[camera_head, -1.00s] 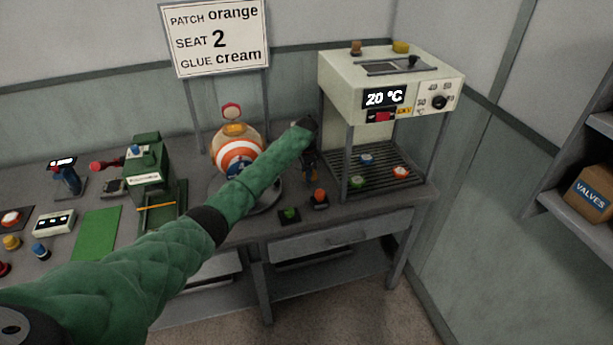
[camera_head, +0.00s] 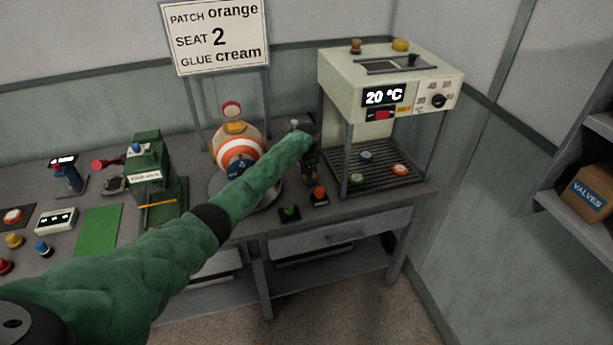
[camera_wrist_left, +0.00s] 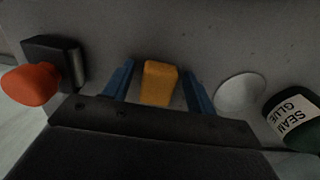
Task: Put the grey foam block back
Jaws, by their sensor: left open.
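My left gripper (camera_wrist_left: 158,84) is open, pointing down at the grey bench top. An orange-yellow block (camera_wrist_left: 160,83) shows between its two blue fingers in the left wrist view. There is a gap on each side of it. In the head view my green-sleeved left arm reaches to the bench between the striped ball (camera_head: 238,155) and the oven-like machine (camera_head: 390,85); the gripper (camera_head: 310,176) is small and dark there. I cannot make out a grey foam block for certain in either view. My right gripper is not in view.
Beside the gripper are an orange knob on a dark base (camera_wrist_left: 32,84), a pale round disc (camera_wrist_left: 240,95) and a seam glue bottle (camera_wrist_left: 296,117). The machine's rack (camera_head: 375,175) stands close on the right.

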